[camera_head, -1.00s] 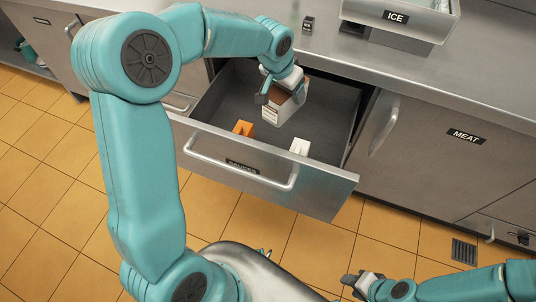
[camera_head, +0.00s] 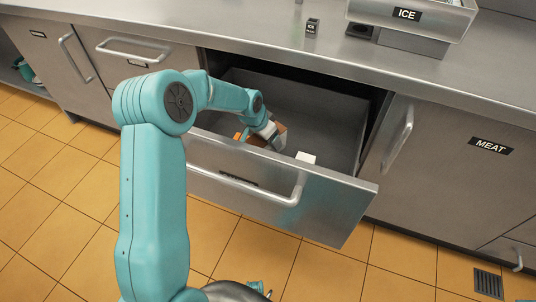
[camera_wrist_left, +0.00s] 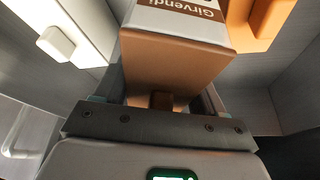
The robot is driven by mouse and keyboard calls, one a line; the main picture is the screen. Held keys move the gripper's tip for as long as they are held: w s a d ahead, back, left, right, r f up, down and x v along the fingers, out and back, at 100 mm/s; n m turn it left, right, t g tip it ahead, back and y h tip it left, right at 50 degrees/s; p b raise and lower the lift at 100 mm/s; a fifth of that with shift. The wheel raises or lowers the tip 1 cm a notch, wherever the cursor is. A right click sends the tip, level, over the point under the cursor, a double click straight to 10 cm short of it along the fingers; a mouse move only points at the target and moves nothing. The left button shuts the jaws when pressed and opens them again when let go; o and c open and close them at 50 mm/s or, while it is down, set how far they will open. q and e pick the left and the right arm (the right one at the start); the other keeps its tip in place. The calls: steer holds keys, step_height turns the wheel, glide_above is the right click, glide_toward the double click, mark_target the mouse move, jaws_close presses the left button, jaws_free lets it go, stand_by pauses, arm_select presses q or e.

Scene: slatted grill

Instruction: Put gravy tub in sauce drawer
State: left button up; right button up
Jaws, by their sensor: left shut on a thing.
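The gravy tub (camera_head: 281,137), a brown and white box, is inside the open sauce drawer (camera_head: 330,203), low down between other packs.
An orange pack (camera_head: 238,135) stands left of the tub and a white pack (camera_head: 306,157) right of it, near the drawer front. The drawer's back right is clear. The steel counter (camera_head: 240,43) overhangs the drawer's back.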

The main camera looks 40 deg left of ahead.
arm_select(q)
step_height(320, 180, down, 7)
steer(key=shift+f+b, duration=0.2)
steer(key=shift+b, duration=0.25)
steer(key=shift+r, duration=0.1)
steer(key=shift+f, duration=0.2)
steer(key=o, duration=1.5)
steer(key=shift+r, duration=0.1)
